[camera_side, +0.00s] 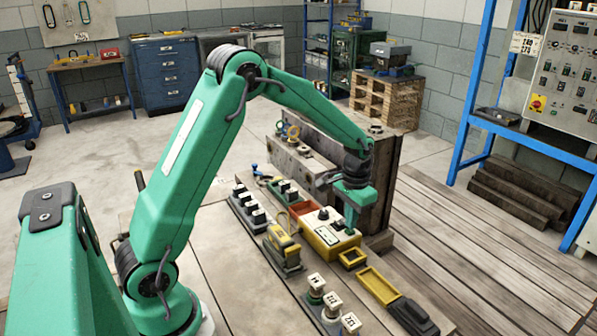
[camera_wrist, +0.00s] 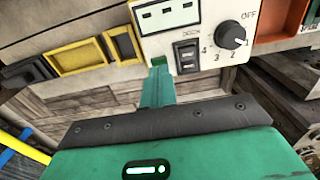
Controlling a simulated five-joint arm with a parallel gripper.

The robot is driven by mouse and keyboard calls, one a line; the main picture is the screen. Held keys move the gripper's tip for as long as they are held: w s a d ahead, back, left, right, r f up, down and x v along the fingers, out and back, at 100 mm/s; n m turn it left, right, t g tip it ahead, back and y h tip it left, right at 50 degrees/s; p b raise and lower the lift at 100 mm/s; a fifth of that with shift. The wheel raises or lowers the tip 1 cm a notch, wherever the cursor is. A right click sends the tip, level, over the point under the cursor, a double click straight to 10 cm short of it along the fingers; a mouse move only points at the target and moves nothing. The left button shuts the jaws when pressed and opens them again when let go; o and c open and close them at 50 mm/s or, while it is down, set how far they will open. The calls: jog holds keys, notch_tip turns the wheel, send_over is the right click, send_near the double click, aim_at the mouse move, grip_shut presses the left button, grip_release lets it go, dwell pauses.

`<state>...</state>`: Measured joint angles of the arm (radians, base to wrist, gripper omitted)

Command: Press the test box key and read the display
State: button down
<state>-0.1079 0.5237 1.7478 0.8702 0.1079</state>
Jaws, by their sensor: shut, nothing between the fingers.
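The test box (camera_side: 325,241) is a yellow case with a pale top panel, and it stands on the bench below my gripper. In the wrist view its panel (camera_wrist: 212,12) carries a display (camera_wrist: 168,14) showing short dashes, a black rocker switch (camera_wrist: 187,57) and a black knob (camera_wrist: 232,36) beside OFF and numbers. A small green key (camera_wrist: 158,61) sits at the panel's lower left edge. My gripper (camera_wrist: 157,75) is shut and empty, its tip right at the green key; I cannot tell whether they touch. In the side view my gripper (camera_side: 349,222) points down over the box's right part.
Yellow trays (camera_side: 378,286) and a black block (camera_side: 412,315) lie in front of the box. White numbered pieces (camera_side: 332,306), a yellow meter (camera_side: 283,247) and dark racks (camera_side: 248,210) stand left.

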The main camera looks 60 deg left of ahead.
jog(key=shift+f, duration=0.65)
dwell(0.5)
jog(key=shift+r, duration=3.55)
jog(key=shift+r, duration=0.1)
jog(key=s+d+r+t, duration=0.3)
jog(key=s+r, duration=0.8)
jog(key=s+d+t, duration=0.2)
jog(key=s, duration=1.1)
jog(key=shift+s+r+t, duration=0.3)
jog(key=shift+s+r, duration=0.05)
